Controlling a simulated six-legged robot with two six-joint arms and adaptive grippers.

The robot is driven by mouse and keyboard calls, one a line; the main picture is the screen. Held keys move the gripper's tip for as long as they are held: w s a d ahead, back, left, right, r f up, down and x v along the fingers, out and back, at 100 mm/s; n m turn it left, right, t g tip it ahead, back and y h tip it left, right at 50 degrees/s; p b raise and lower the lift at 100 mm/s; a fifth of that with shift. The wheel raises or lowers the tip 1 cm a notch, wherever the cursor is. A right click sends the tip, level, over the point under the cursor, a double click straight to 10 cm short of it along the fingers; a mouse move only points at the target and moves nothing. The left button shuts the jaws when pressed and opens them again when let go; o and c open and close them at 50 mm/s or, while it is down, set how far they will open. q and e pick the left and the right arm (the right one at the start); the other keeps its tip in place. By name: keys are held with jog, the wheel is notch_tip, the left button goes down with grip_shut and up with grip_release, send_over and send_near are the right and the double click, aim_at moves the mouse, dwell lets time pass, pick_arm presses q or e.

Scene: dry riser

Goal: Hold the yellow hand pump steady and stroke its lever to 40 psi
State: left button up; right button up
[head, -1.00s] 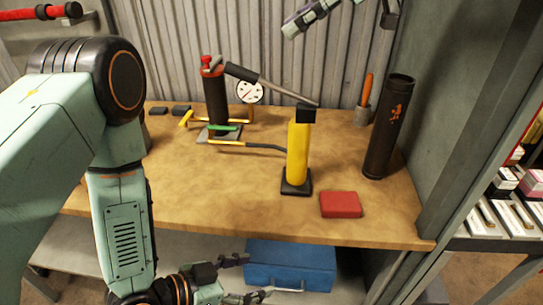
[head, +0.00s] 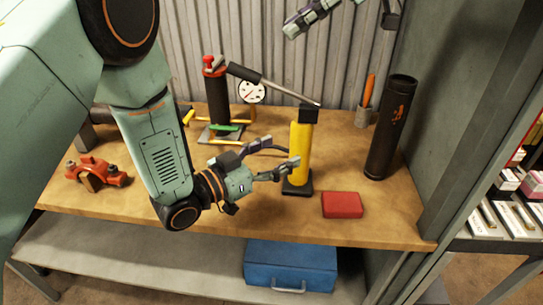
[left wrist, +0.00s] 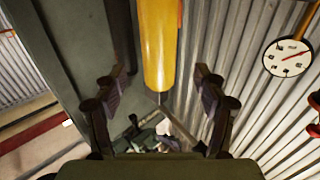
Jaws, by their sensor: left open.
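The yellow hand pump (head: 301,152) stands upright on its black base on the workbench. Its lever (head: 275,88) runs from the black pump head up to the left, ending in a black grip. My left gripper (head: 284,153) is open at the pump's left side, low on the body. In the left wrist view the yellow body (left wrist: 158,45) lies between the spread fingers (left wrist: 160,88), with gaps on both sides. My right gripper (head: 310,18) is partly in view at the top edge, above and away from the lever; its jaw opening is unclear. A dial gauge (head: 251,91) stands behind; its reading is too small to tell.
A dark red-topped cylinder (head: 217,100) stands behind left. A red box (head: 342,205) lies right of the pump base. A tall black tube (head: 390,128) stands at right. An orange clamp (head: 97,173) is at far left. A blue case (head: 290,265) is below.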

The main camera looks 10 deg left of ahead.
aim_at(293, 146)
pick_arm(q)
jog(key=x, duration=0.5)
jog(key=shift+w+d, duration=0.15)
jog(key=shift+d, duration=0.1)
jog(key=shift+w+d+f, duration=0.1)
jog(key=shift+w+d, duration=0.3)
jog(key=shift+w, duration=0.1)
jog(key=shift+s, duration=0.15)
jog(key=shift+c, duration=1.4)
grip_shut()
